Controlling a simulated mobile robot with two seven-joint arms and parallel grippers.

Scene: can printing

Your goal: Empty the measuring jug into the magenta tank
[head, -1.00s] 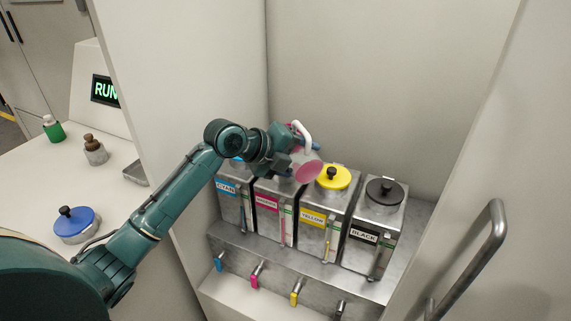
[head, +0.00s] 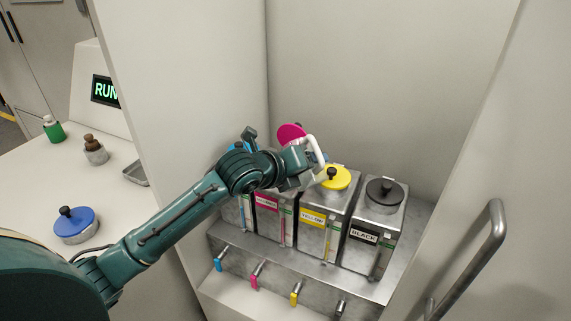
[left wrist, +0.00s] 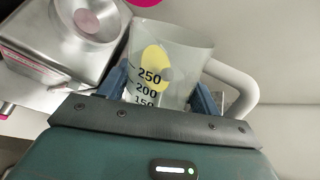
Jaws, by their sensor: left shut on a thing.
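My left gripper (head: 302,174) is shut on the clear measuring jug (left wrist: 172,75), beside the tank tops. The jug's white handle (head: 317,151) points up and away in the head view. In the left wrist view its wall and marks show, a yellow lid shows through it, and I see no magenta liquid in the visible part. The magenta tank (head: 268,203) stands second from left, its lid (head: 291,133) raised behind my gripper. The arm hides its top in the head view; an open round tank mouth (left wrist: 88,20) shows beside the jug in the wrist view. My right gripper is not in view.
The yellow lid (head: 335,178) and black lid (head: 384,191) are closed on the tanks to the right. The cyan tank is partly behind my arm. Coloured taps (head: 256,276) line the front. A cabinet handle (head: 470,258) stands at right, and a side wall at left.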

